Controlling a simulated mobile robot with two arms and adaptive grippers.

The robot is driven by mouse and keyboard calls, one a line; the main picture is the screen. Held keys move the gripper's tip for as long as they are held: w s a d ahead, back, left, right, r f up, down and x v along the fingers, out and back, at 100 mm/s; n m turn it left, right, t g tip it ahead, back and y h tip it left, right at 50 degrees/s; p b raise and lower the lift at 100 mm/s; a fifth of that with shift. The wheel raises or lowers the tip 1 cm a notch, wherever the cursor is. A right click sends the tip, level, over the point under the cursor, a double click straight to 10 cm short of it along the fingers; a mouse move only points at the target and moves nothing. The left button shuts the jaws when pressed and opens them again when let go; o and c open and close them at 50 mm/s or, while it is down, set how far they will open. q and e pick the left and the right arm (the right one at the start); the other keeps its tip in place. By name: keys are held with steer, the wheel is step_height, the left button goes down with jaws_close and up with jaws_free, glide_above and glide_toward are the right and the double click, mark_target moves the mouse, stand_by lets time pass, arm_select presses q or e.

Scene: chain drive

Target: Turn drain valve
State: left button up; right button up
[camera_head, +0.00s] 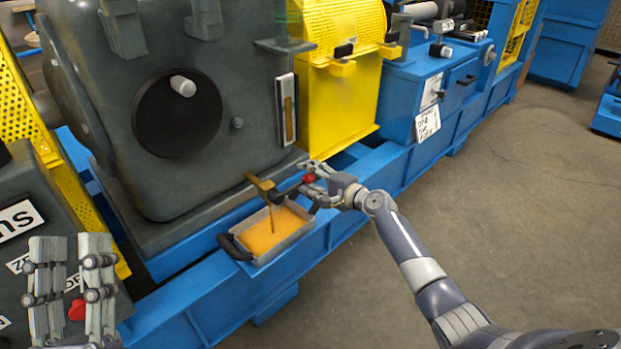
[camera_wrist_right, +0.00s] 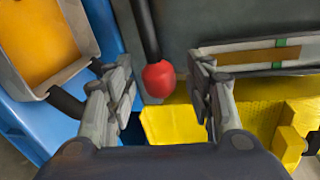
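The brass-coloured drain valve (camera_head: 262,184) sticks out low on the grey gearbox housing, and a thin brown stream runs from it into the tray of orange liquid. Its dark lever ends in a red knob (camera_head: 309,178). My right gripper (camera_head: 308,172) is at the knob. In the right wrist view the red knob (camera_wrist_right: 158,79) lies between my two spread fingers, with gaps on both sides, nearer the left finger. My left gripper (camera_head: 72,268) is at the lower left, fingers apart, far from the valve.
The metal tray (camera_head: 286,243) with dark handles sits on the blue frame (camera_head: 232,305) below the valve. A yellow guard (camera_head: 345,98) stands right of the housing. A red part (camera_head: 77,310) shows behind my left fingers. Open floor lies to the right.

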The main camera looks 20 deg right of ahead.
steer(key=v, duration=1.2)
stand_by(0.5)
